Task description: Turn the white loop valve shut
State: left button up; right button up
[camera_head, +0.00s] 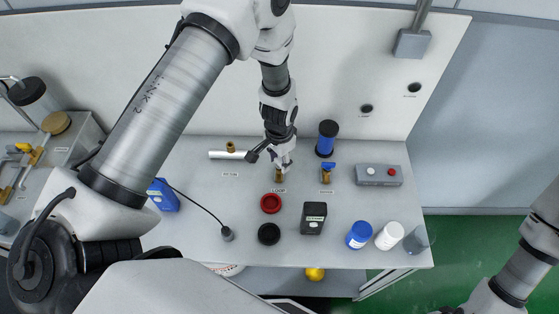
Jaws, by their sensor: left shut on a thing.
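The white loop valve stands on the bench above a label that reads LOOP, with its brass body (280,176) showing just below my left gripper (279,163). My left arm reaches across from the left and its gripper points down at the valve top. The gripper is shut on the white handle, which is mostly hidden by the fingers, so its angle cannot be told. My right arm shows at the lower right; its gripper is out of the picture.
A blue-handled valve (327,170) stands close to the right, with a dark-capped blue cylinder (326,140) behind it. A white pipe (226,155) lies left. A red ring (271,203), a black ring (269,234) and a black box (313,218) are in front. A button box (379,175) is right.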

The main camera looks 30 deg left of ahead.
pick_arm(q)
jog(key=n, duration=0.4)
jog(key=shift+s+f+n+b, duration=0.2)
jog(key=shift+n+b, duration=0.1)
jog(key=shift+b, duration=0.1)
jog(key=shift+n, duration=2.3)
jog(key=o, duration=1.1)
jog(key=shift+o, duration=0.2)
jog(key=shift+w+r, duration=0.1)
